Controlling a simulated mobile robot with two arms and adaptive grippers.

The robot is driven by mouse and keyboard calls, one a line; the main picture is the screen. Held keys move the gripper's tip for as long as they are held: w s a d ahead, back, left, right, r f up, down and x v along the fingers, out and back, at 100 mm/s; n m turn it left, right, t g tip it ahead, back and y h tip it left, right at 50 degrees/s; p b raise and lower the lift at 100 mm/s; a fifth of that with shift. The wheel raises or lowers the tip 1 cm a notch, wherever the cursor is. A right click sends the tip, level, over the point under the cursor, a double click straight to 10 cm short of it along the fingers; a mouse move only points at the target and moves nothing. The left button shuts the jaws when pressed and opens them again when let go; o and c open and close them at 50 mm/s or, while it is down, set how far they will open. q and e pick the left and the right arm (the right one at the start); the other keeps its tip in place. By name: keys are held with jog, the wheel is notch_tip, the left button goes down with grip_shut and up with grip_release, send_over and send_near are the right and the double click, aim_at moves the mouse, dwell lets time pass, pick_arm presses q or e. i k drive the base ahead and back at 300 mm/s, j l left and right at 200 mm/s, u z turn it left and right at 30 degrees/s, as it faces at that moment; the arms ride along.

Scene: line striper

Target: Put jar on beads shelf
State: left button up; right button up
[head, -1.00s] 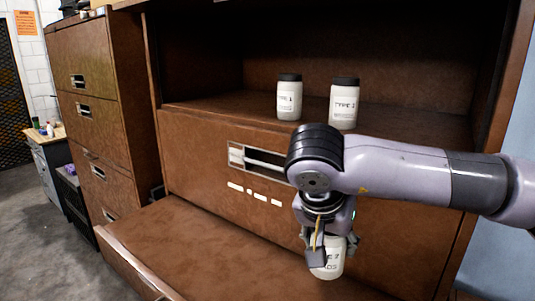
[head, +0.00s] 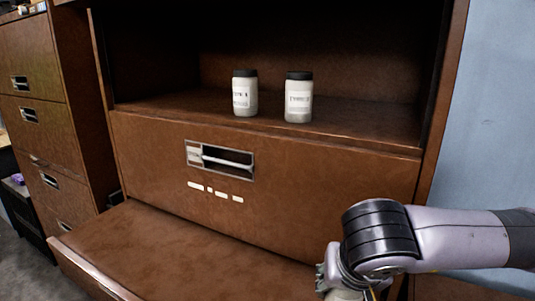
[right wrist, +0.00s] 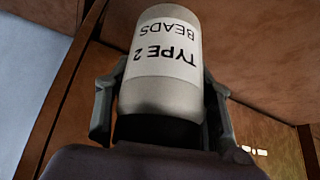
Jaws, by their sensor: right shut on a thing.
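My right gripper (head: 345,285) is at the bottom right of the head view, mostly cut off by the frame edge. In the right wrist view my right gripper (right wrist: 161,100) is shut on a white jar (right wrist: 170,50) with a dark lid, one finger on each side. Its label reads "TYPE 2 BEADS", upside down in that view. Two similar white jars with black lids, a left one (head: 245,95) and a right one (head: 298,98), stand upright on the open shelf (head: 365,128) of the brown cabinet. Their labels are too small to read surely. My left gripper is out of view.
Below the shelf is a closed drawer front (head: 330,185) with a metal handle (head: 222,160). A lower brown surface (head: 160,245) juts forward beneath it. Shelf room is free on both sides of the two jars. More cabinets (head: 35,75) stand at left.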

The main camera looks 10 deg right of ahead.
aim_at(358, 128)
jog(key=l+z, duration=0.4)
jog(key=l, duration=0.55)
jog(key=i+l+z, duration=0.1)
jog(key=l+z, duration=0.25)
jog(key=l, duration=0.65)
